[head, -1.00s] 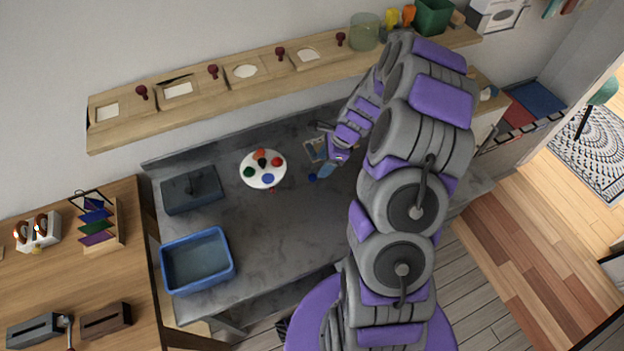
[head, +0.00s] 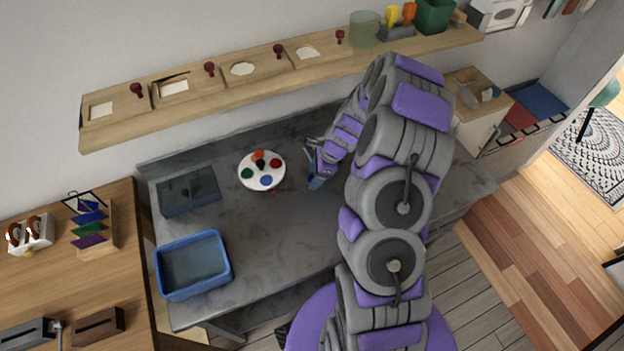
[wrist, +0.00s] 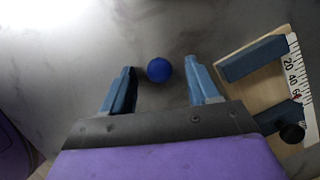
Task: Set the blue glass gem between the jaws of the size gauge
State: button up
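The blue glass gem (wrist: 159,70) lies on the grey stone counter in the wrist view, round and dark blue. My gripper (wrist: 161,82) is open, with one blue finger on each side of the gem and a gap to both; the gem sits near the fingertips. The size gauge (wrist: 268,82) lies to the right of my gripper, a wooden board with two blue jaws, a black knob and a white number scale. Its jaws are apart and the space between them is empty. In the head view my gripper (head: 315,170) hides the gem and most of the gauge.
A white round palette (head: 262,183) with coloured spots stands left of my gripper. A dark box (head: 188,192) and a blue tray (head: 194,290) are farther left on the counter. A wooden shelf (head: 220,97) runs along the wall behind. The front middle of the counter is clear.

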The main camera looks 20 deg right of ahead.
grip_shut()
dwell(0.4)
jog(key=shift+r, duration=0.5)
notch_tip(320, 180, up, 3)
jog(key=shift+s+p, duration=0.1)
jog(key=shift+p, duration=0.75)
jog(key=s+a+p, duration=0.1)
jog(key=s, duration=0.4)
jog(key=s+a, duration=0.2)
jog(key=s, duration=0.3)
jog(key=s+a+r+p, duration=0.1)
jog(key=s, duration=0.4)
jog(key=shift+a+p, duration=0.3)
jog(key=shift+p, duration=0.05)
